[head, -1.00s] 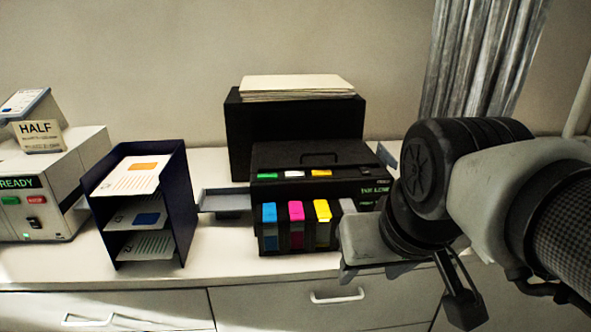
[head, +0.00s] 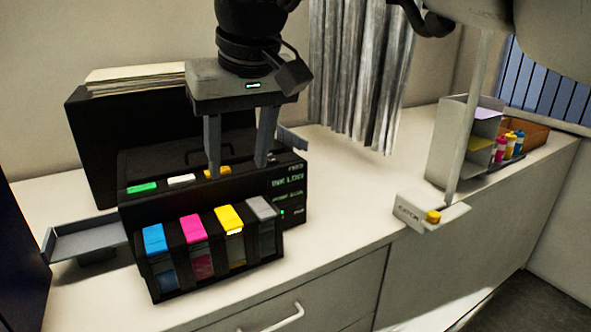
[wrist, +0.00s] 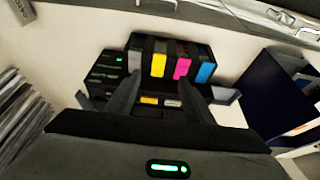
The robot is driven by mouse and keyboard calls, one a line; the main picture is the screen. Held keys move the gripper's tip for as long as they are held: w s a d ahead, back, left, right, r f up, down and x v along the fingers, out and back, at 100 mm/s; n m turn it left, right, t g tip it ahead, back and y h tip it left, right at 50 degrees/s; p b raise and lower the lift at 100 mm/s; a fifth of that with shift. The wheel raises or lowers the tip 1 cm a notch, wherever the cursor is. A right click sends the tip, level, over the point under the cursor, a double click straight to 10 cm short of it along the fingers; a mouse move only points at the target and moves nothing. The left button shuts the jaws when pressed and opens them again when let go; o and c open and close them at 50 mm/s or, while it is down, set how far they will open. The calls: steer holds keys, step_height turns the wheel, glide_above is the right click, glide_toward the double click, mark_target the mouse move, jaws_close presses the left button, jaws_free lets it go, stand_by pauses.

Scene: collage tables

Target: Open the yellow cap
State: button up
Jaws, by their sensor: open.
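The yellow cap (head: 229,217) sits on the front tank unit of a black printer (head: 200,177), third in a row after a cyan cap (head: 154,238) and a magenta cap (head: 193,228), with a grey cap (head: 262,208) on its right. It lies flat over its tank and looks closed. My gripper (head: 238,169) points down over the printer, fingers apart and empty, behind and above the yellow cap. In the wrist view the yellow cap (wrist: 159,62) shows beyond and between the fingertips, with no contact visible.
The printer top has green, white and orange-yellow buttons (head: 217,172) near my fingers. A black box with papers (head: 140,72) stands behind. A grey tray (head: 88,240) juts out left. The counter right of the printer is clear up to a small white device (head: 412,212) with a yellow button.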

mark_target(234, 226)
steer(key=b+x, duration=0.2)
steer(key=x, duration=1.4)
steer(key=shift+d, duration=0.1)
steer(key=shift+r, duration=0.1)
jaws_close()
